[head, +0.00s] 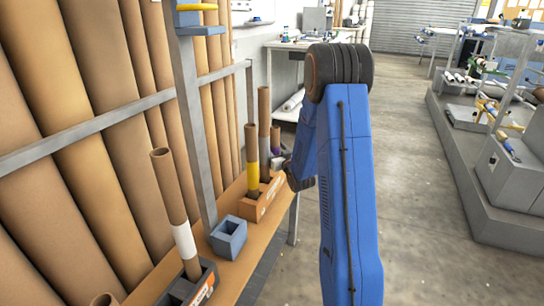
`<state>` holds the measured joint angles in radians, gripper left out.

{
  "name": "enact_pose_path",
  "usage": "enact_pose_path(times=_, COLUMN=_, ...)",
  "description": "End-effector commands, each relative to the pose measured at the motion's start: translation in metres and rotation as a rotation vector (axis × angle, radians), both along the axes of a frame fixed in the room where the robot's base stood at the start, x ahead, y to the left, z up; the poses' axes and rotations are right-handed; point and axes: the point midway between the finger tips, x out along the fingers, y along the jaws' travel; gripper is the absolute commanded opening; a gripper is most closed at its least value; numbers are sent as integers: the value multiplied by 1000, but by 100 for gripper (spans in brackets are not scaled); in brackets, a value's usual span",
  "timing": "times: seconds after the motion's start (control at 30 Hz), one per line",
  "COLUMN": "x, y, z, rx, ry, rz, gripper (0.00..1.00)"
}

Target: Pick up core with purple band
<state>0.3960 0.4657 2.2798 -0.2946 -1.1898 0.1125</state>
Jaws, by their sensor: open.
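The core with the purple band (276,160) stands at the far end of the bench, partly hidden by other cores and my arm. Its brown top shows above the purple part. My gripper (287,165) is a small dark shape just right of it, mostly hidden behind my blue arm. It is open; whether its fingers are around or beside the core I cannot tell. A core with a yellow band (252,175) and a taller core with a pale band (264,130) stand just in front, in an orange-brown holder (262,205).
A core with a white band (184,240) leans in a dark holder (190,290) at the near end. An empty blue-grey square holder (229,238) sits between. A grey post (195,110) rises from the bench. Large brown rolls (85,140) line the left. The floor (410,200) at right is clear.

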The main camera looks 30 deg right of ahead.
Motion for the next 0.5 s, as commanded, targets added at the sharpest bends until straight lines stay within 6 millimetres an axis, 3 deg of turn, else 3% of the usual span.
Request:
enact_pose_path(times=0.13, x=0, y=0, z=0, rx=0, ry=0, rz=0, gripper=52)
enact_pose_path(times=0.3, x=0, y=0, z=0, rx=0, ry=0, rz=0, gripper=12)
enact_pose_path(times=0.5, x=0, y=0, z=0, rx=0, ry=0, rz=0, gripper=9)
